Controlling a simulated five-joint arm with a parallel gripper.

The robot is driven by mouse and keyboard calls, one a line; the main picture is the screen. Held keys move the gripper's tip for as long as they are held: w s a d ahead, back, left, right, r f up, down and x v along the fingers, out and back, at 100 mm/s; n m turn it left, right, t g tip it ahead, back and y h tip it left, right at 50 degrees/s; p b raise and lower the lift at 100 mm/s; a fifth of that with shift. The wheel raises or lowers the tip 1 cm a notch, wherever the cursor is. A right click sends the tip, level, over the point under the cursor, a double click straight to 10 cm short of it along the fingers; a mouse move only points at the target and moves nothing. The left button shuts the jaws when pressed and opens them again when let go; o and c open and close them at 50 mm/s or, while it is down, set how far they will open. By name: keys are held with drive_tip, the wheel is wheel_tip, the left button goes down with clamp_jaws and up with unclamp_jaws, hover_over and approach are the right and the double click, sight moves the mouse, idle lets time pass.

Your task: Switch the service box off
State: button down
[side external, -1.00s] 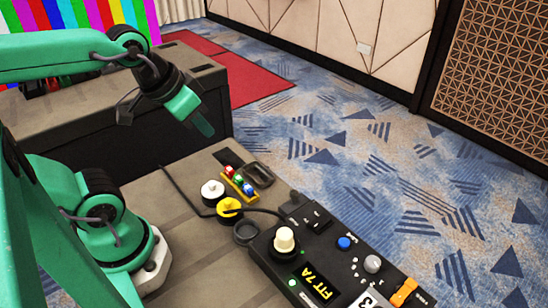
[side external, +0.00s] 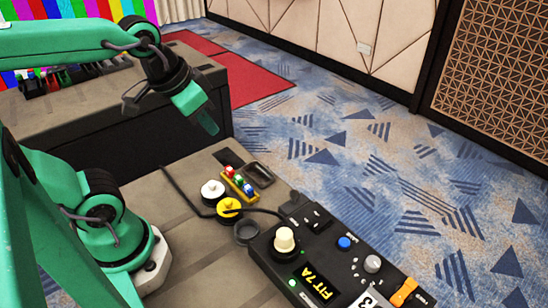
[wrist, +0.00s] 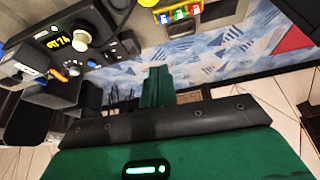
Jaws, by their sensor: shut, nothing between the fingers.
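The black service box (side external: 276,262) lies on the table at the lower right of the side view. It carries a cream knob (side external: 284,240), a lit yellow "FIT 7A" display (side external: 317,282), a small lit green light (side external: 292,283), a blue button (side external: 344,243), a grey knob (side external: 372,264) and an orange part (side external: 403,290). In the wrist view its display (wrist: 60,42) and pale knob (wrist: 80,32) show at the upper left. My gripper (side external: 207,122) is shut and empty, in the air beyond the table's far edge, well apart from the box. Its fingers (wrist: 156,87) also show in the wrist view.
On the table are a white round part (side external: 212,189), a yellow round part (side external: 229,208), a yellow strip with coloured pieces (side external: 238,184) and a dark ring (side external: 246,231). A thin black cable (side external: 185,190) runs among them. A dark cabinet (side external: 90,125) stands behind.

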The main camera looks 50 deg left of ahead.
drive_tip(key=w+m, duration=0.1)
drive_tip(key=m+g+y, duration=0.4)
drive_tip(key=m+g, duration=0.8)
hover_over(329, 218)
drive_tip(key=s, duration=0.2)
wheel_tip(329, 218, down, 9)
drive_tip(key=shift+w, duration=0.25)
drive_tip(key=shift+h, duration=0.3)
drive_tip(key=shift+w+f, duration=0.25)
drive_tip(key=shift+f, duration=1.15)
drive_tip(key=shift+w+f, duration=0.2)
drive_tip(key=shift+f, duration=1.25)
drive_tip(key=shift+w+f, duration=0.25)
drive_tip(key=shift+f, duration=1.15)
